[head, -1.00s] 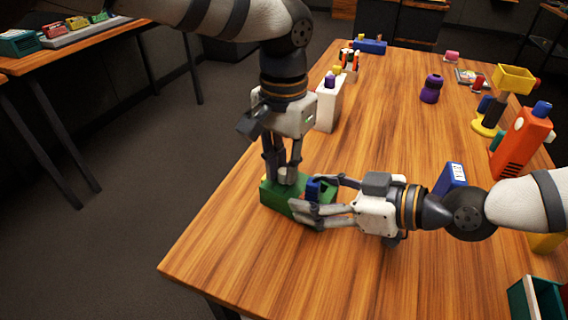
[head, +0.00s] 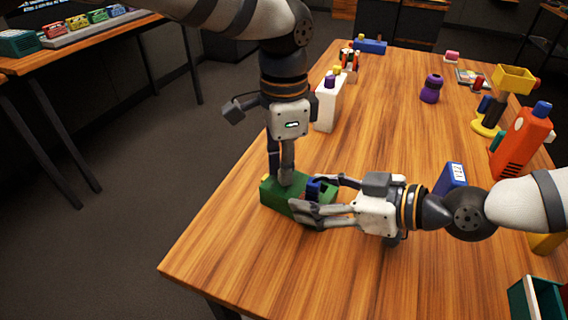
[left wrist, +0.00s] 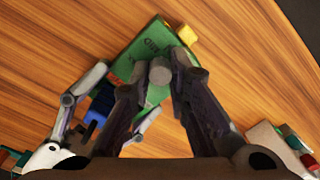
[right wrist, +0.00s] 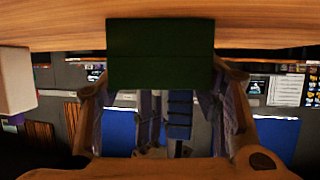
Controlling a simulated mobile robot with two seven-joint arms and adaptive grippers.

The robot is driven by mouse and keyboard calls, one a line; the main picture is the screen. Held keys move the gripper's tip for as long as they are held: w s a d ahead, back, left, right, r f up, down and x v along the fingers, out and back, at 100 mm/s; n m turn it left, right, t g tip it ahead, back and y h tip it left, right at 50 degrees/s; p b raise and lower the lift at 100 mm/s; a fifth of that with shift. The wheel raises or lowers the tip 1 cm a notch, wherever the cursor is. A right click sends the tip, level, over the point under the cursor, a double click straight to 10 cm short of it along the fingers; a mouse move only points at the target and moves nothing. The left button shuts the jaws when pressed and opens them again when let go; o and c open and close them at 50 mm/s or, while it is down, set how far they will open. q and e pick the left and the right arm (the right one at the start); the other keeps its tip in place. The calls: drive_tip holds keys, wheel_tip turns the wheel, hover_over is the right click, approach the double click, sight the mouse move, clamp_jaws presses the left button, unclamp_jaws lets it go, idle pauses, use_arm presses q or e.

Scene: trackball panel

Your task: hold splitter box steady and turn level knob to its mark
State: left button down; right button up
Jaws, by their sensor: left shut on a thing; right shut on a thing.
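The green splitter box (head: 273,194) sits on the table near its left edge. A blue part (head: 314,187) is on its right end, and a yellow piece (left wrist: 187,35) shows at the opposite end. My left gripper (head: 283,178) points down from above and is shut on the grey level knob (left wrist: 160,71) on the box's top. Lettering shows beside the knob, but I cannot make out the mark. My right gripper (head: 309,196) comes from the right and is shut on the box, one finger on each side. The box (right wrist: 160,55) also fills the gap between its fingers in the right wrist view.
A white carton (head: 328,104) with a purple top stands behind the box. A blue box (head: 452,178), an orange canister (head: 519,143) and a purple bottle (head: 431,89) stand to the right.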

use_arm(q)
drive_tip(key=shift+w+a, duration=0.1)
idle(0.4)
drive_tip(key=c, duration=1.5)
unclamp_jaws()
wheel_tip(320, 180, up, 12)
drive_tip(key=shift+r, duration=0.1)
wheel_tip(320, 180, up, 11)
drive_tip(key=shift+f, duration=0.1)
